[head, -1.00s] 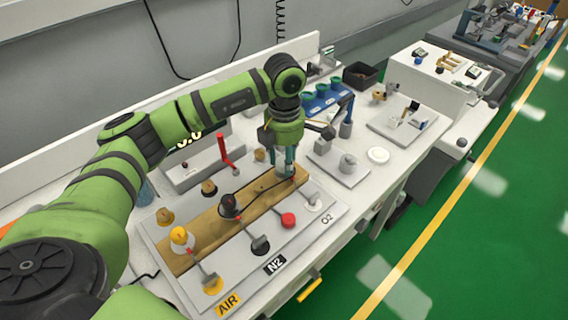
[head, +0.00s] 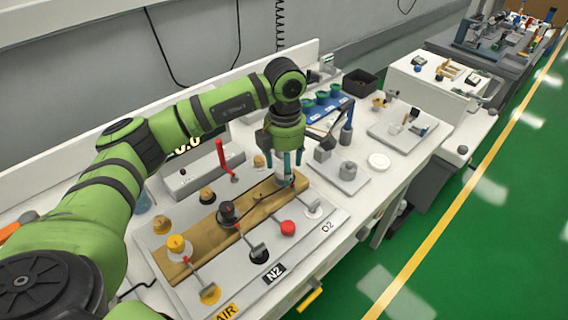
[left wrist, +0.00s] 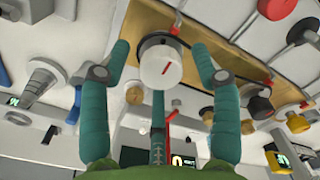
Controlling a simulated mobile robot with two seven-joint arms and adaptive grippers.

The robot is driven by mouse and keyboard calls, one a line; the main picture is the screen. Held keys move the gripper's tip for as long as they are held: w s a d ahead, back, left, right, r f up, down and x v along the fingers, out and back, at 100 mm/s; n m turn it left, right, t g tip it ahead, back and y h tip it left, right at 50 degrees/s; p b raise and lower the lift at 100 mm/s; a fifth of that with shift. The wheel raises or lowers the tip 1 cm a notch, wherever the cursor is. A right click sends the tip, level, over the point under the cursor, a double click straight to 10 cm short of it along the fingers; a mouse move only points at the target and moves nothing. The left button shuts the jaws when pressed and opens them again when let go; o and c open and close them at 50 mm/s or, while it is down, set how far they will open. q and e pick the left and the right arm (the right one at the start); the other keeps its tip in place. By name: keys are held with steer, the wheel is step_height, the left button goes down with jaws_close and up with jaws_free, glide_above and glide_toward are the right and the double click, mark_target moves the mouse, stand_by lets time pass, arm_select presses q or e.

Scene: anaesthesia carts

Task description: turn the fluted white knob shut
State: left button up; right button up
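The fluted white knob (left wrist: 160,62), with a red line on its face, is on the brown wooden strip (left wrist: 205,55) in the left wrist view. In the head view the knob (head: 284,180) shows at the far right end of the strip, partly covered by my fingers. My left gripper (head: 286,163) points down over it. In the left wrist view its teal fingers (left wrist: 165,75) are spread, one on each side of the knob, with gaps between. The knob's base is partly hidden. My right gripper is not in view.
Along the strip are a black knob (head: 228,211) and a yellow knob (head: 177,244). A red knob (head: 288,228) and several grey levers stand in front. A red upright lever (head: 222,155) stands behind. A grey block plate (head: 338,172) is to the right.

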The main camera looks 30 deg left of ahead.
arm_select(q)
step_height(320, 180, up, 12)
stand_by(0.7)
stand_by(0.4)
